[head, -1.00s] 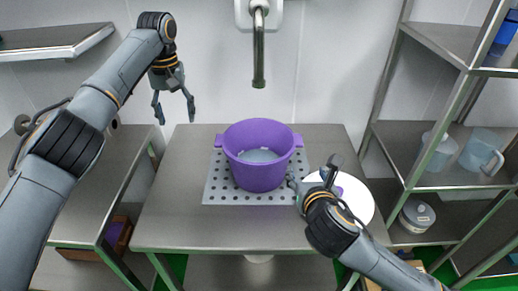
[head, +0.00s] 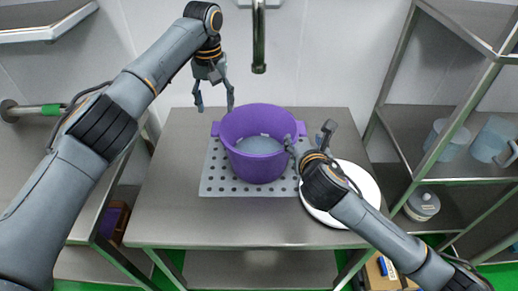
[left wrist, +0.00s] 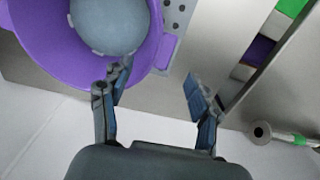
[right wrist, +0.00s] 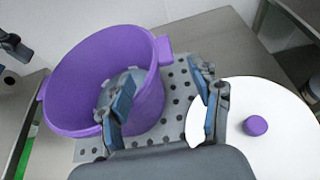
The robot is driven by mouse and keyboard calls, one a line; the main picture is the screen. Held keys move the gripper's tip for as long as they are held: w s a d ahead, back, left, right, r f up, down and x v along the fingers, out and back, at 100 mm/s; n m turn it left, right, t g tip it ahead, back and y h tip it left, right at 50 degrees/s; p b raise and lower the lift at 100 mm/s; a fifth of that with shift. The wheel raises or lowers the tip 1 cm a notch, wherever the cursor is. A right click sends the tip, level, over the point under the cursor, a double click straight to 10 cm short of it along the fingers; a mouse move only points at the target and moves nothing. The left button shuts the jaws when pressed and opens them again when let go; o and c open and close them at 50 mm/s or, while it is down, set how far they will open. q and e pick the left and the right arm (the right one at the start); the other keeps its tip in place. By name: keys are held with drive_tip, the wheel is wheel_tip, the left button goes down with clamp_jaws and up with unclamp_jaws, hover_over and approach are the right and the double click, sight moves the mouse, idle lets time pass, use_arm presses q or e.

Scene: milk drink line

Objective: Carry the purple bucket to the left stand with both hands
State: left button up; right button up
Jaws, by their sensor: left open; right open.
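The purple bucket (head: 257,158) stands upright on a perforated plate (head: 216,184) on the steel table, under the tap. It has a handle tab on each side and something greyish inside. My left gripper (head: 214,103) is open above and behind the bucket's left side; in the left wrist view (left wrist: 155,85) one finger overlaps the bucket's rim and the left tab lies between the fingers' directions. My right gripper (head: 311,150) is open beside the bucket's right tab; in the right wrist view (right wrist: 168,100) one finger overlaps the bucket wall. I cannot tell whether either gripper touches it.
A white round lid (head: 352,178) with a purple knob lies on the table, partly under my right arm. A tap (head: 259,45) hangs above the bucket. A steel rack (head: 410,150) with clear jugs stands at right. A lower side table (head: 60,185) stands at left.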

sight(217, 127)
use_arm(q)
wheel_tip(217, 127, down, 9)
drive_tip(key=shift+s+a+f, duration=0.1)
drive_tip(key=shift+f, duration=0.05)
use_arm(e)
drive_tip(key=x, duration=0.9)
drive_tip(key=shift+w, duration=0.1)
use_arm(q)
clamp_jaws()
use_arm(e)
clamp_jaws()
use_arm(q)
drive_tip(key=shift+r, duration=0.2)
use_arm(e)
drive_tip(key=shift+r, duration=0.25)
